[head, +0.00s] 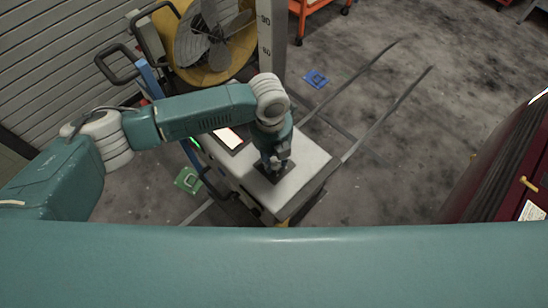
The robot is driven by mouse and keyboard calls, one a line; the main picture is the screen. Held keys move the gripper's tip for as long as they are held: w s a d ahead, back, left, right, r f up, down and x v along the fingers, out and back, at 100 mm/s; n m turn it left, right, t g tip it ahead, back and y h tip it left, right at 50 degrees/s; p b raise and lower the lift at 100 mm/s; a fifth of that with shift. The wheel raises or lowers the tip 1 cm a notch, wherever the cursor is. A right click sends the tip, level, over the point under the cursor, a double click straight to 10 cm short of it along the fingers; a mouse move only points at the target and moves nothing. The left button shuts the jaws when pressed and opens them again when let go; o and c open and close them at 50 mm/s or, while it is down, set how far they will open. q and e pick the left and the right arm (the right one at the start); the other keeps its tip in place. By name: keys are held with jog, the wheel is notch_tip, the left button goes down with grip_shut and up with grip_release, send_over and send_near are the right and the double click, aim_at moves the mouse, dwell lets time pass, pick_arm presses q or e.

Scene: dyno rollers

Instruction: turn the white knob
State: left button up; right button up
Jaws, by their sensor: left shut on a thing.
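My left gripper (276,163) points down at the top of a light grey cabinet (305,160). It is shut over a dark square plate (272,172) set in that top. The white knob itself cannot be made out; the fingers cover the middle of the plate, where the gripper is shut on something. A lit screen (229,138) sits on the cabinet top to the left of the gripper. My right gripper is not in view.
A yellow fan (212,45) and a grey post (272,35) stand behind the cabinet. Metal rails (385,100) lie on the floor to the right. A dark red vehicle (500,170) is at the right edge. The floor between is mostly clear.

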aim_at(273, 163)
pick_arm(q)
jog(key=o, duration=1.1)
jog(key=shift+s, duration=0.1)
jog(key=shift+o, duration=0.2)
jog(key=shift+r, duration=0.15)
notch_tip(273, 163, up, 12)
jog(key=shift+a, duration=0.25)
